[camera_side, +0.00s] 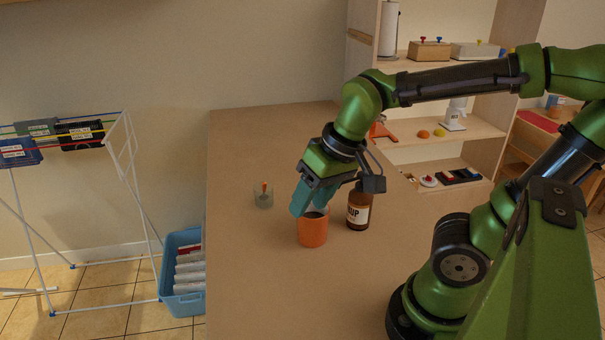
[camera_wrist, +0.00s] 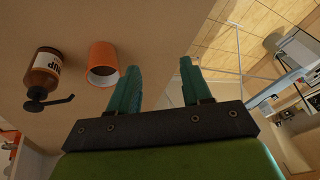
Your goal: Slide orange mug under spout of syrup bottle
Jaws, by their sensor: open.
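The orange mug (camera_side: 312,232) stands upright on the table in the side view, open at the top. It also shows in the wrist view (camera_wrist: 100,58), to the left of my fingers and not between them. The brown syrup bottle (camera_side: 357,212) with a white label stands just right of the mug. In the wrist view the bottle (camera_wrist: 43,70) shows its dark pump and spout (camera_wrist: 62,100), which points right, to the mug's side. My gripper (camera_side: 308,204) is open with teal fingers and overlaps the mug's rim in the side view. The wrist view shows nothing between the fingers (camera_wrist: 160,68).
A small glass (camera_side: 263,197) with an orange item stands left of the mug. The table (camera_side: 245,285) is clear in front and behind. Its left edge is beside a blue crate (camera_side: 183,285) and a drying rack (camera_side: 125,150). Shelves (camera_side: 465,135) stand behind at the right.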

